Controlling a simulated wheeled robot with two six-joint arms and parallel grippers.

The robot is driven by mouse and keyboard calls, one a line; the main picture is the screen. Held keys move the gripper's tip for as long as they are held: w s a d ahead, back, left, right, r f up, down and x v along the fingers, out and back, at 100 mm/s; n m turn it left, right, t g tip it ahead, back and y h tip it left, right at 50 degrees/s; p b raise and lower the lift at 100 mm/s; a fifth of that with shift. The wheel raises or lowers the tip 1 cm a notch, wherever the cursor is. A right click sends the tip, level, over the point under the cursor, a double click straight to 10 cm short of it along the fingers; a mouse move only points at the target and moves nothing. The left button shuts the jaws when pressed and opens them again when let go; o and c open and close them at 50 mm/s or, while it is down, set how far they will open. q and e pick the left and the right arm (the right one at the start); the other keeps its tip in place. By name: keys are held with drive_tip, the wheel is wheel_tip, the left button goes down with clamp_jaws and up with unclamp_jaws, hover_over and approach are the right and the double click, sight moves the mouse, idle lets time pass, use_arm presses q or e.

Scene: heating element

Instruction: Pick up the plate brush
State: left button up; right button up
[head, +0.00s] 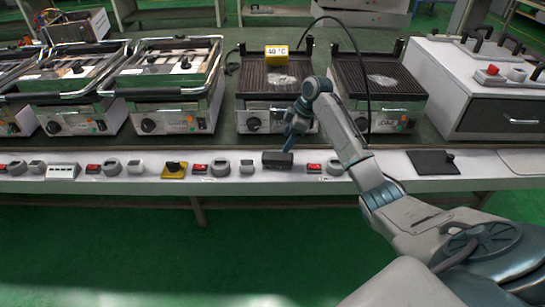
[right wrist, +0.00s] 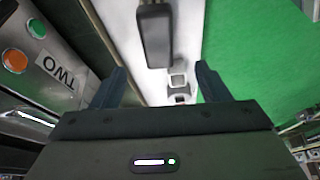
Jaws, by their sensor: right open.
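The plate brush, a dark block (head: 277,160), lies on the white front ledge of the bench, just below the middle heater in the head view. In the right wrist view the dark brush (right wrist: 155,38) lies ahead, between the lines of the two fingers. My right gripper (head: 287,144) is above the brush in the head view, pointing down. In the right wrist view its fingers (right wrist: 160,76) are spread apart with nothing between them, and the brush appears beyond the tips. My left gripper is not in view.
Red switches (head: 199,169) and grey knobs (head: 220,168) line the ledge (head: 350,185) on both sides of the brush. A heater with a ribbed plate (head: 255,80) and a yellow 40 °C display (head: 277,55) stands behind. A black cable arcs overhead. A dark pad (head: 430,162) lies at right.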

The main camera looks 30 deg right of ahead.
sight(278, 155)
drive_tip(key=x, duration=0.9)
drive_tip(key=shift+d, duration=0.2)
drive_tip(key=shift+w+a+f, duration=0.1)
drive_tip(key=shift+w+f, duration=0.05)
drive_tip(key=shift+f, duration=0.2)
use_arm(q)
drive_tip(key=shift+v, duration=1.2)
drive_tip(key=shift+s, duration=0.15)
use_arm(e)
drive_tip(key=shift+f, duration=0.25)
drive_tip(key=c, duration=1.1)
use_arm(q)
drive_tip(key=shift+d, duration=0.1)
